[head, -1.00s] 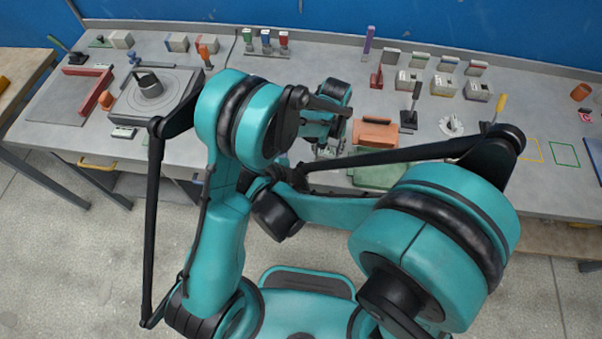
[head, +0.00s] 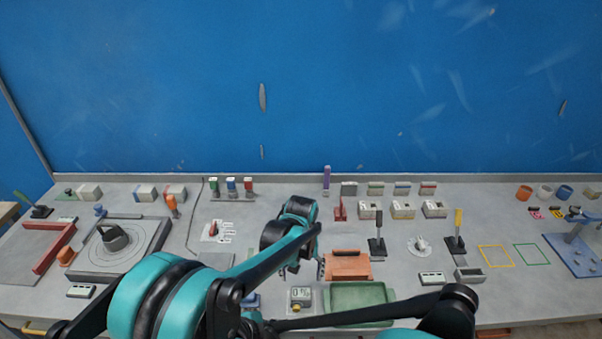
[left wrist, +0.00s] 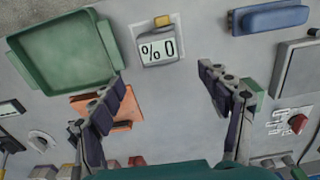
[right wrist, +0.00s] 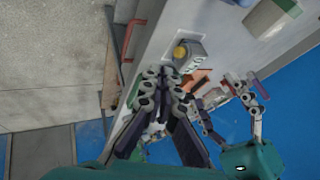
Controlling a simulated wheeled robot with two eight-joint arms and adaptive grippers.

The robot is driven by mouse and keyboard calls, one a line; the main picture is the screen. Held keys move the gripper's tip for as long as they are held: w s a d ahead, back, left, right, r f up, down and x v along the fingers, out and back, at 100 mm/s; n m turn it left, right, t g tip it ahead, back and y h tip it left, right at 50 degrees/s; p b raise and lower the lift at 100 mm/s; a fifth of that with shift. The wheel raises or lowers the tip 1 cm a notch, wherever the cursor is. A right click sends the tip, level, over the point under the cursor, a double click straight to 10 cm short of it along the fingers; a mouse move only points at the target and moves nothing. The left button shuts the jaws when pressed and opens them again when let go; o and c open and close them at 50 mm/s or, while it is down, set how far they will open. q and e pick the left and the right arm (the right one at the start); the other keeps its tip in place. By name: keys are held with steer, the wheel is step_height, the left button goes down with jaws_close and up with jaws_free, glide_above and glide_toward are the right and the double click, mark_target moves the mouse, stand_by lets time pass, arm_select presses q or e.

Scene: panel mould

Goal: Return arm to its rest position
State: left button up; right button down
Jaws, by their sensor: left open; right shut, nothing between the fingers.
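My left gripper (head: 302,270) hangs over the middle of the bench, left of an orange block (head: 347,265). In the left wrist view my left gripper (left wrist: 160,76) has its fingers wide apart, with bare grey bench and a small display unit (left wrist: 160,45) in line with the gap; nothing is held. In the right wrist view my right gripper (right wrist: 170,76) has its fingers together and empty. Bench and floor show beyond it, near the display unit (right wrist: 188,55). The right gripper's fingers cannot be made out in the head view, where a dark arm link crosses low at the right.
The green tray (head: 360,316) lies near the front edge, right of the display unit (head: 301,308). A round turntable (head: 113,260) is at the left. Small boxes (head: 403,210) and handled tools stand behind. A blue wall (head: 300,80) closes the back.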

arm_select(q)
steer(key=s+a+r+t+b, duration=0.3)
steer(key=s+a+r+t, duration=0.1)
steer(key=s+a+r, duration=0.6)
steer(key=s+a+f+t+b, duration=0.3)
steer(key=s+a+f, duration=0.2)
steer(key=s+a, duration=0.2)
steer(key=shift+s+a, duration=0.4)
steer(key=shift+s, duration=0.2)
arm_select(e)
steer(key=s+d+r+n+y, duration=0.1)
steer(key=d+r+n+y, duration=0.1)
steer(key=d+n, duration=0.6)
steer(key=s+d+r+n+t+y, duration=0.1)
steer(key=d+n, duration=0.7)
steer(key=d, duration=0.8)
step_height(320, 180, up, 2)
steer(key=shift+s+n+y, duration=0.35)
steer(key=shift+n+y, duration=0.05)
steer(key=shift+y, duration=0.4)
